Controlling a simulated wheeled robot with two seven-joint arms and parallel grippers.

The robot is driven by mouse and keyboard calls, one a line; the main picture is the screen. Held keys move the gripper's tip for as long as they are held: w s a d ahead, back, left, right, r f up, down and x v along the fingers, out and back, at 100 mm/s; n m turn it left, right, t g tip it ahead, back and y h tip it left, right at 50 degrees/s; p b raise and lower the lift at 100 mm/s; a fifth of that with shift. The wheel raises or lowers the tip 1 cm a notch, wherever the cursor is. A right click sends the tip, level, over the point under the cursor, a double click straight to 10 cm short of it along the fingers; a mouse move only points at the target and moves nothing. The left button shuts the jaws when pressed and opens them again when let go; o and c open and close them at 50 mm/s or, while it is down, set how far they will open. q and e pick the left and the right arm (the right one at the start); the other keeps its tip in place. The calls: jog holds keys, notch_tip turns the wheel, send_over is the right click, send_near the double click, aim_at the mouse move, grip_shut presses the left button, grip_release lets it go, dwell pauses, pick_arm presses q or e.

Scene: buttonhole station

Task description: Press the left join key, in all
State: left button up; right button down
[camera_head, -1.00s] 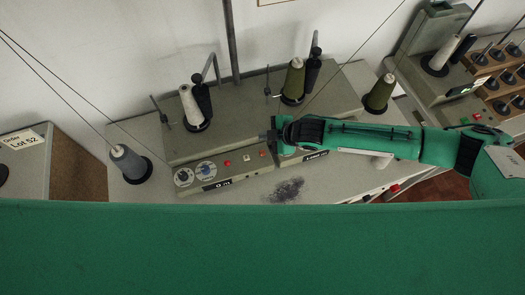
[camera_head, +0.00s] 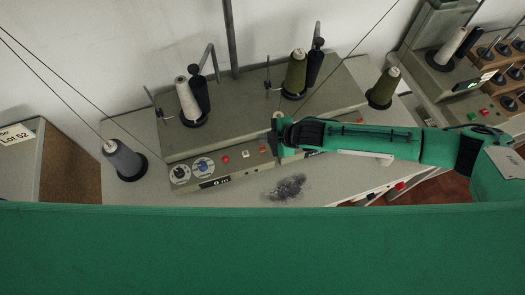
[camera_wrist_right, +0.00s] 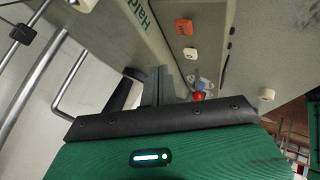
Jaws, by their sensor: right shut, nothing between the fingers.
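The left control panel (camera_head: 215,176) on the grey machine has two dials, a round red button (camera_head: 225,159), a white key (camera_head: 246,154) and an orange-red key (camera_head: 262,149). No lettering reads on these keys, so I cannot tell which is the join key. The right wrist view shows the orange key (camera_wrist_right: 183,26), white key (camera_wrist_right: 190,53) and red button (camera_wrist_right: 198,96). My right gripper (camera_head: 276,134) is shut and empty at the panel's right end; its fingers (camera_wrist_right: 160,84) appear beside the keys, contact unclear. It hides part of the right panel. My left gripper is out of view.
Thread cones stand around the machine: a white one (camera_head: 187,100), an olive one (camera_head: 295,75), another olive one (camera_head: 383,88) and a grey one (camera_head: 124,160). Thin guide rods rise near them. A box (camera_head: 60,170) stands left.

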aim_at(266, 150)
notch_tip(266, 150, down, 4)
jog(key=shift+r+b, duration=0.25)
jog(key=shift+b, duration=0.6)
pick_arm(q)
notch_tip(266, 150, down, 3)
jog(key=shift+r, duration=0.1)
pick_arm(e)
jog(key=shift+f, duration=0.2)
jog(key=shift+f, duration=0.1)
dwell(0.8)
jog(key=shift+f, duration=0.3)
pick_arm(q)
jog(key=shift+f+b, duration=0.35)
jog(key=shift+b, duration=0.05)
pick_arm(e)
jog(key=shift+f, duration=0.5)
dwell(0.5)
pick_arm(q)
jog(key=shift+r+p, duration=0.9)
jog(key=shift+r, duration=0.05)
pick_arm(e)
jog(key=shift+r, duration=0.95)
